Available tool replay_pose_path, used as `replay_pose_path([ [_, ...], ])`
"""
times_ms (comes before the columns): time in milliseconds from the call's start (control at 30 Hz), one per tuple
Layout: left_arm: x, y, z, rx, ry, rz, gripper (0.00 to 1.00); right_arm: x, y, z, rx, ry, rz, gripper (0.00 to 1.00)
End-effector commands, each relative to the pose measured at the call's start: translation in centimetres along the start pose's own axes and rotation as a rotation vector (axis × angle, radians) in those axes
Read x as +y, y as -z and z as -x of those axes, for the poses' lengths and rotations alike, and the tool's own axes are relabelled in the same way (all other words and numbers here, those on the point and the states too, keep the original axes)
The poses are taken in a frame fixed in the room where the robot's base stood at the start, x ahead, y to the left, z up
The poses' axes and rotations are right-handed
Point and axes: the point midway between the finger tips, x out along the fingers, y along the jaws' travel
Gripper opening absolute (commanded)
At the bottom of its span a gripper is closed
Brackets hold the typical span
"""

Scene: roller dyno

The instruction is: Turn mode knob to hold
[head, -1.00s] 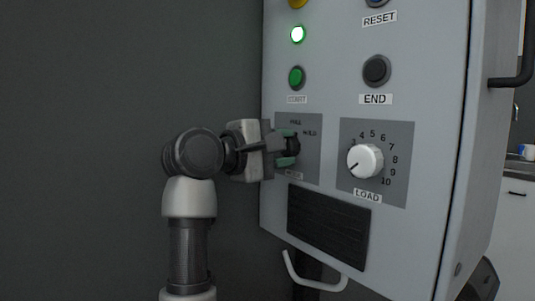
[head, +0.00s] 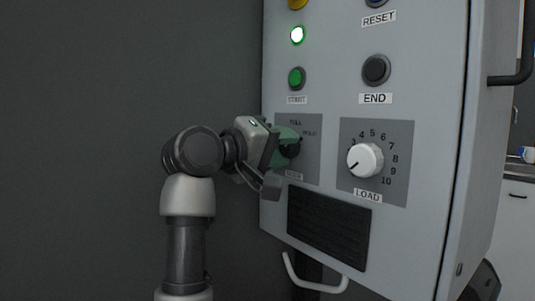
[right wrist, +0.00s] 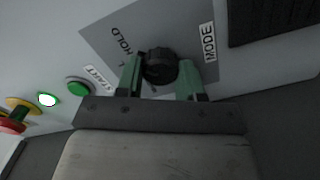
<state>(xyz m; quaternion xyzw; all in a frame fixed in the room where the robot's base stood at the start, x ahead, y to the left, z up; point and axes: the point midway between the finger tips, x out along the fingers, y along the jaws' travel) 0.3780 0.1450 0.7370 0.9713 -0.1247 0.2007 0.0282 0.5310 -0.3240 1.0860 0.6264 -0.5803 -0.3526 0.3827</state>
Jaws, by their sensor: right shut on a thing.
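The mode knob is a dark round knob (head: 293,151) on a grey plate at the left of the control panel, partly hidden by my gripper in the head view. In the right wrist view the knob (right wrist: 160,64) sits between the two green fingers of my right gripper (right wrist: 161,78). My right gripper (head: 287,147) is shut on the knob and looks rolled over. The HOLD label (head: 310,133) is at the knob's upper right; it also shows in the right wrist view (right wrist: 122,41). Where the knob points is unclear. My left gripper is out of view.
The white LOAD knob (head: 365,161) is right of the mode plate. Above are the green button (head: 297,78), a lit green lamp (head: 298,35) and the black END button (head: 376,70). A dark vent (head: 328,227) lies below. Left of the panel is a bare wall.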

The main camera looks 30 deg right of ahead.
Motion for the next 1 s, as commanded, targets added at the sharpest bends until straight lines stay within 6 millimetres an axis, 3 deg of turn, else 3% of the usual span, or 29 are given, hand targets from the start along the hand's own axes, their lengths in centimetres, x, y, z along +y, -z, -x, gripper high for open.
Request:
replay_pose_path([
  [467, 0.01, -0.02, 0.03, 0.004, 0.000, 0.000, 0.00, -0.40, -0.14, 0.00, -0.005, 0.009, -0.009, 0.14],
  [500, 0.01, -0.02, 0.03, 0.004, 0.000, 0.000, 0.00, -0.42, -0.15, 0.00, -0.006, 0.010, -0.009, 0.44],
  [633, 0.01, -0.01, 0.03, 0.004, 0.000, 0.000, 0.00, -0.34, -0.13, 0.00, -0.005, 0.008, -0.009, 0.63],
  [1000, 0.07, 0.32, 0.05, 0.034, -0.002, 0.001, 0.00, -0.10, -0.35, 0.05, -0.004, 0.004, -0.011, 0.63],
])
